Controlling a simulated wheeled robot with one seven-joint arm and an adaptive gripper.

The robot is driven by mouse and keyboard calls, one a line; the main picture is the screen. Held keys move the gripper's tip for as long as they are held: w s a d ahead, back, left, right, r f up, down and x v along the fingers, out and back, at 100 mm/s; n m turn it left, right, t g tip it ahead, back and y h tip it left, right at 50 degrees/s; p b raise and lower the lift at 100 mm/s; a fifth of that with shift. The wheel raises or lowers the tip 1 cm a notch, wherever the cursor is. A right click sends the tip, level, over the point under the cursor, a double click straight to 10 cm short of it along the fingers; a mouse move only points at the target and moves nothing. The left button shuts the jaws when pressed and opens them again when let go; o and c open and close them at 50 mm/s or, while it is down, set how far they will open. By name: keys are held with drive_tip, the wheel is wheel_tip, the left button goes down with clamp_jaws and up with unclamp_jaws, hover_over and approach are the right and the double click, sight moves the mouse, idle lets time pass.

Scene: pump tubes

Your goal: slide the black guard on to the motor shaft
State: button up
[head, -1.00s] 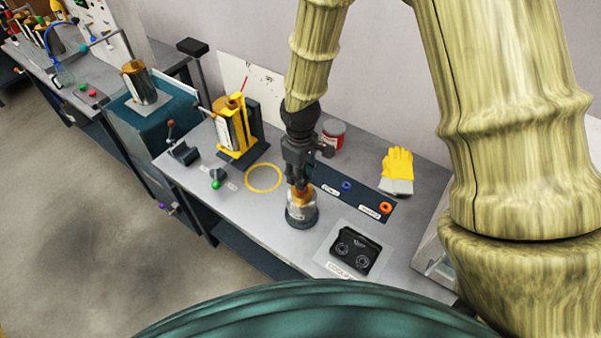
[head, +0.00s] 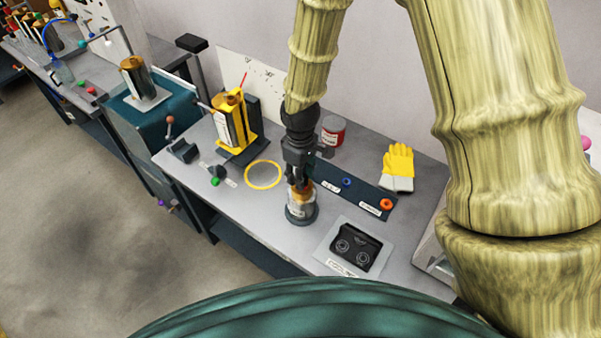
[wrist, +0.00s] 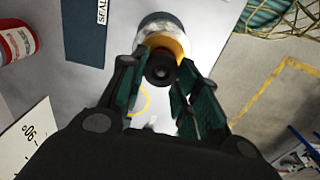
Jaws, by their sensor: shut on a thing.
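The motor (head: 300,212) stands upright on the bench, a pale cylinder with an orange-yellow top and a dark base. It also shows in the wrist view (wrist: 174,27), beyond my fingers. My gripper (head: 298,184) points down right over the motor's top. In the wrist view my gripper (wrist: 160,62) is shut on the black guard (wrist: 161,74), a small round black piece with a dark centre. The guard lines up closely with the motor's yellow top. The shaft is hidden, so I cannot tell whether the guard is around it.
A yellow ring (head: 263,187) lies left of the motor, and a yellow stand (head: 236,150) rises behind it. A black tray (head: 356,247) is at front right. A red can (head: 333,131), a dark strip (head: 330,177) and a yellow glove (head: 398,162) lie behind.

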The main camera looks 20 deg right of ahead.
drive_tip(key=shift+f, duration=0.3)
drive_tip(key=o, duration=0.8)
drive_tip(key=shift+o, duration=0.2)
drive_tip(key=shift+r, duration=0.15)
wheel_tip(320, 180, up, 12)
idle(1.0)
